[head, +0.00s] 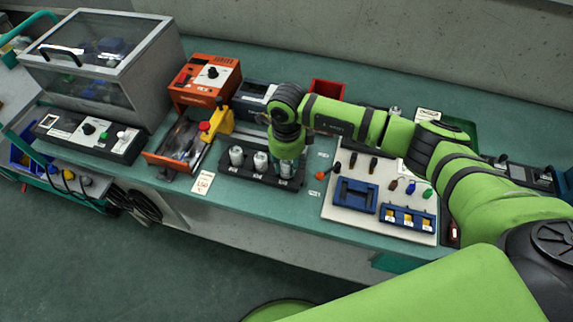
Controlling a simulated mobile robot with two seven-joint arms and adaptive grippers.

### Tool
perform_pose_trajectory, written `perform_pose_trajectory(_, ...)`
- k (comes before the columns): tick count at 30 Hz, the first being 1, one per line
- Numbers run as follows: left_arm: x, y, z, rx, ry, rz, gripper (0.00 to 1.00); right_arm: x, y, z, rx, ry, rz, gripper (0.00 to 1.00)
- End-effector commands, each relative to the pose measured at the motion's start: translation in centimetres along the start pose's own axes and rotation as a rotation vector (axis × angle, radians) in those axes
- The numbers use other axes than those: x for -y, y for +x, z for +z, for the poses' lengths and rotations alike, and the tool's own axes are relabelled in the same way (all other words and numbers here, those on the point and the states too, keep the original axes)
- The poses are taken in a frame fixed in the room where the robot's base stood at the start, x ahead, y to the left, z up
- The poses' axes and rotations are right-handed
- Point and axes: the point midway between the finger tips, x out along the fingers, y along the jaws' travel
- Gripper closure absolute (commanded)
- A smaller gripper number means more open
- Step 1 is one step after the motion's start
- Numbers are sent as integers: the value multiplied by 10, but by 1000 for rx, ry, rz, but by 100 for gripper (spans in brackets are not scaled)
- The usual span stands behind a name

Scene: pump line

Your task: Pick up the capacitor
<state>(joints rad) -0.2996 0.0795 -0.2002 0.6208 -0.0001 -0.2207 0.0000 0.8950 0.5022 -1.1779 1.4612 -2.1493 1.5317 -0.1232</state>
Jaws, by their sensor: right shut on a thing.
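Several silver cylindrical capacitors stand upright in a black rack (250,174) near the bench's front edge. The left capacitor (236,156) and the middle capacitor (260,161) are free of the gripper. My right gripper (288,159) points down over the right end of the rack, shut on the right capacitor (286,171). The fingers and wrist hide most of that capacitor's upper part. It still appears to be at its place in the rack; I cannot tell whether it is lifted. My left gripper is not in view.
A white tool board (345,215) with screwdrivers and blue holders lies right of the rack. An orange unit (205,80) and a yellow-handled fixture (222,121) stand left of it. A red bin (328,88) is behind my arm. A clear-lidded box (100,45) stands far left.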

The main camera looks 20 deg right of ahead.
Motion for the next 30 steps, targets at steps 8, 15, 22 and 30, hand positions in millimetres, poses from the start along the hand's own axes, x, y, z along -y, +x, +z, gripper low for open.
perform_pose_trajectory(8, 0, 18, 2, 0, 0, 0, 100, -3, -38, -7, 1, -3, -4, 100)
perform_pose_trajectory(15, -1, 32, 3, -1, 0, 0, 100, -28, -65, -49, 2, -3, -4, 100)
perform_pose_trajectory(22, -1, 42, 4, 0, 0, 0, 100, -48, -90, -82, 1, -2, -5, 100)
perform_pose_trajectory(30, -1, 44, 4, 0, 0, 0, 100, -59, -107, -100, 0, -1, -2, 100)
